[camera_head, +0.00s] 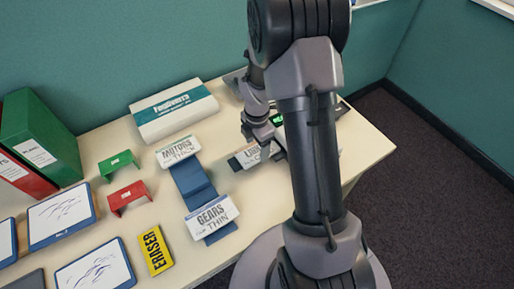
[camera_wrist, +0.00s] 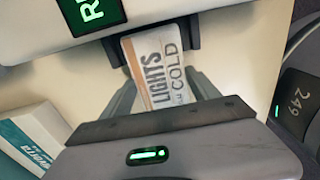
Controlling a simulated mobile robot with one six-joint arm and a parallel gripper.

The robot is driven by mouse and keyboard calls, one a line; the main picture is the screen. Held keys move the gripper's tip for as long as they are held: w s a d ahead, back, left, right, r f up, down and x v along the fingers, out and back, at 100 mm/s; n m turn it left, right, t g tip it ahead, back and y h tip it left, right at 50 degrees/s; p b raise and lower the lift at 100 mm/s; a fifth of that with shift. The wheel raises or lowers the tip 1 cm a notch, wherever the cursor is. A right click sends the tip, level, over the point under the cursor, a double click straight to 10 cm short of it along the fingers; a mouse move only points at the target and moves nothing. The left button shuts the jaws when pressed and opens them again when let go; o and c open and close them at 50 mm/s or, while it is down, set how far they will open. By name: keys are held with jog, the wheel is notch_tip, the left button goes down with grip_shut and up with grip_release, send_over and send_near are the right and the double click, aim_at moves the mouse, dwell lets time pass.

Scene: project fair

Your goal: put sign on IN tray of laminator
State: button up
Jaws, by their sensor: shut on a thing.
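The sign (camera_wrist: 160,75), a white card reading LIGHTS and COLD with an orange-brown edge, is held between the fingers of my gripper (camera_wrist: 155,62) in the wrist view. In the head view my gripper (camera_head: 262,138) is above the table, with the sign (camera_head: 248,156) showing left of my arm. The laminator (camera_wrist: 225,25) is the white machine with a green-lit display across the top of the wrist view. Dark pieces flank the sign's far end by its front edge; I cannot tell whether the sign touches the tray. In the head view my arm hides most of the laminator.
The MOTORS sign (camera_head: 178,150) and GEARS sign (camera_head: 212,216) lie on a blue rack (camera_head: 192,181). A white and teal box (camera_head: 173,108) stands behind. Left are a green binder (camera_head: 38,135), small green and red stands, framed drawings and a yellow ERASER box (camera_head: 155,250).

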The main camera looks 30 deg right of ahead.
jog(key=shift+f, duration=0.1)
jog(key=o, duration=1.4)
jog(key=shift+c, duration=0.2)
notch_tip(320, 180, up, 12)
jog(key=p, duration=0.6)
notch_tip(320, 180, up, 12)
jog(key=m+t, duration=0.2)
jog(key=m, duration=0.5)
send_over(257, 150)
jog(key=s+a, duration=0.3)
jog(key=a, duration=0.3)
jog(key=s+a+r+m+t+y, duration=0.1)
jog(key=s+a+r+m+t, duration=0.1)
jog(key=s+a+r+m, duration=0.2)
jog(key=s+a+r+m+t+y, duration=0.1)
jog(key=s+a+r+m, duration=0.4)
jog(key=s+m, duration=0.5)
jog(key=shift+s+a+r+m+t, duration=0.25)
jog(key=shift+a+m+t, duration=0.15)
jog(key=shift+a+m, duration=0.4)
